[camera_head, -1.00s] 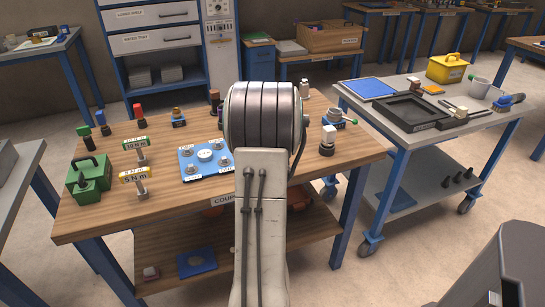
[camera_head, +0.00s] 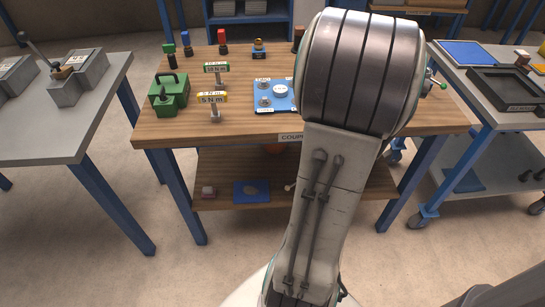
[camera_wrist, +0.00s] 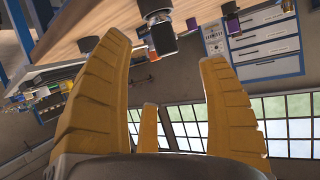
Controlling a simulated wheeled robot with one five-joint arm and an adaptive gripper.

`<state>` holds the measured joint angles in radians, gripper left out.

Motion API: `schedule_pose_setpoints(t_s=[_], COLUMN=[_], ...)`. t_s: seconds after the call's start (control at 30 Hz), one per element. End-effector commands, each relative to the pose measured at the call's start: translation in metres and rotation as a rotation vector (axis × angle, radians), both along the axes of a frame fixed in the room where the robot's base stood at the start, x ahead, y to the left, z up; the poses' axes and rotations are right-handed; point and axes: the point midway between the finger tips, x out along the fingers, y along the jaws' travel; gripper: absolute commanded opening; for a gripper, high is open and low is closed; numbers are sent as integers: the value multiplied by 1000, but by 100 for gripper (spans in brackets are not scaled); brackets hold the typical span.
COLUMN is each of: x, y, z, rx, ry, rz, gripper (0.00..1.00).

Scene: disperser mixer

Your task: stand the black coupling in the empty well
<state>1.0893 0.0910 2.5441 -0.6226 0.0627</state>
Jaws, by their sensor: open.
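My gripper (camera_wrist: 163,62) shows its yellow fingers spread apart in the wrist view, with nothing between them. In that tilted, upside-down view, a dark cylindrical part with a grey base (camera_wrist: 162,36) stands on the wooden table, beyond the fingertips. I cannot tell whether it is the black coupling. A blue plate (camera_head: 262,106) with round metal fittings lies on the wooden table in the head view. My arm hides its right part, and I cannot make out an empty well. The gripper itself is hidden in the head view.
The wooden table (camera_head: 180,128) also holds a green case (camera_head: 168,98), a yellow torque sign (camera_head: 212,97), a green sign (camera_head: 215,67) and several colour-topped pieces at the back. A grey bench (camera_head: 75,140) stands left, a trolley (camera_head: 470,105) right.

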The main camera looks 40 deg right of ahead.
Motion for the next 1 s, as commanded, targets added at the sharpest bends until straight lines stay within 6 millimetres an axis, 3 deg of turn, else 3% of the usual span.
schedule_pose_setpoints(t_s=[0.17,0.27,0.4,0.5,0.6,0.73,0.9,1.0], x=[19,45,78,86,80,55,17,-2], y=[20,54,130,192,250,311,359,374], z=[-1,-4,-10,-14,-16,-18,-17,-16], rx=[35,92,198,272,332,388,427,439], ry=[24,68,176,280,391,538,698,766], rz=[64,161,358,509,653,811,963,1018], gripper=[69,69,69,69,69,69,69,69])
